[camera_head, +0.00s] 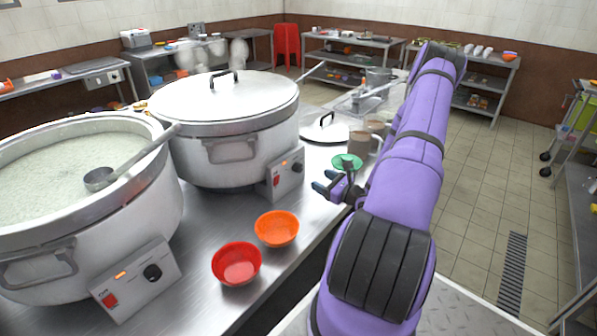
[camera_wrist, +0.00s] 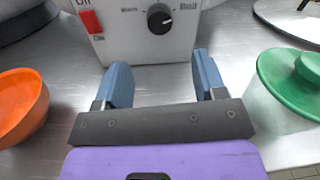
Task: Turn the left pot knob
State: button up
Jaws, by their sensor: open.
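The left pot (camera_head: 80,230) is a large open silver pot of white congee with a ladle (camera_head: 130,160) across its rim. Its control box has a red switch and a black round knob (camera_head: 152,272). The right pot (camera_head: 220,150) is lidded; its box carries another black knob (camera_head: 298,166). My gripper (camera_head: 326,182) is open and empty beside the right pot's box. In the wrist view my gripper (camera_wrist: 162,78) points at that box, with the right pot's black knob (camera_wrist: 159,18) ahead between the blue fingers, not touched. The left pot's knob is outside the wrist view.
An orange bowl (camera_head: 277,228) and a red bowl (camera_head: 237,264) stand on the steel counter in front of the pots. A green-lidded container (camera_head: 346,162) and cups (camera_head: 360,141) stand close to my gripper. Counter space between the bowls and left box is clear.

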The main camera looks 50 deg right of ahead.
aim_at(301, 169)
jog(key=w, duration=0.9)
jog(key=shift+w+a, duration=0.2)
jog(key=shift+w, duration=0.15)
jog(key=shift+c, duration=0.2)
jog(key=c, duration=0.9)
